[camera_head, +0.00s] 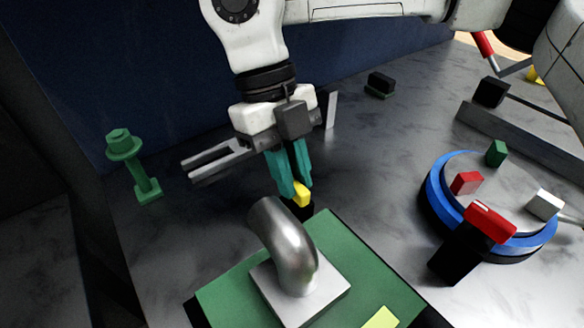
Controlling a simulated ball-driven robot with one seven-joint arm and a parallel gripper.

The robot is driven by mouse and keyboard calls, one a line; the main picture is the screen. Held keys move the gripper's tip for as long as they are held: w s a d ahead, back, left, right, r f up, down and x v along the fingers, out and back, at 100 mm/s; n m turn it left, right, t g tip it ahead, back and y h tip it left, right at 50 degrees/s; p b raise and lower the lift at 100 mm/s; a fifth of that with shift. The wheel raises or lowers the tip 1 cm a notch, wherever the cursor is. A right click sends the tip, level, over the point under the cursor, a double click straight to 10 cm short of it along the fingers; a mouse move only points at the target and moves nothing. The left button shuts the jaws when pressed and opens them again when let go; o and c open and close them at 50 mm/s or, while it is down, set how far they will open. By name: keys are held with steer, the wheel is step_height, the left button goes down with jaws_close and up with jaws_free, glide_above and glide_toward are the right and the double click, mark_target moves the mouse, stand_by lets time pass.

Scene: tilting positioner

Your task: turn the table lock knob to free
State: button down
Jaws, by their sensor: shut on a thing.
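The lock knob appears as a small yellow piece (301,194) on a dark mount behind the far edge of the green table plate (340,238). My gripper (291,187) has teal fingers and comes down from above. Its fingertips are shut on the yellow knob, hiding part of it. A grey metal elbow pipe (283,240) on a square light flange (322,296) sits on the green plate, just in front of the knob. The knob's markings and exact turn angle cannot be made out.
A round blue-rimmed fixture (437,200) with red, green and white blocks stands at right, with a red-topped black clamp (490,222) at its front. A green post (136,165) stands at left. A black block (381,82) lies behind. Grey bench is bare between.

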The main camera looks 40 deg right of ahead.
steer(key=shift+w, duration=0.1)
steer(key=c, duration=1.1)
jaws_free()
steer(key=shift+r, duration=0.1)
steer(key=shift+w+r, duration=0.1)
steer(key=shift+r, duration=0.2)
steer(key=w+r, duration=0.1)
steer(key=w, duration=0.3)
steer(key=w+r+p, duration=0.1)
steer(key=w, duration=0.4)
steer(key=w+r, duration=0.1)
steer(key=w, duration=0.3)
steer(key=shift+w+a+r, duration=0.1)
steer(key=shift+w+r, duration=0.25)
steer(key=shift+r, duration=0.05)
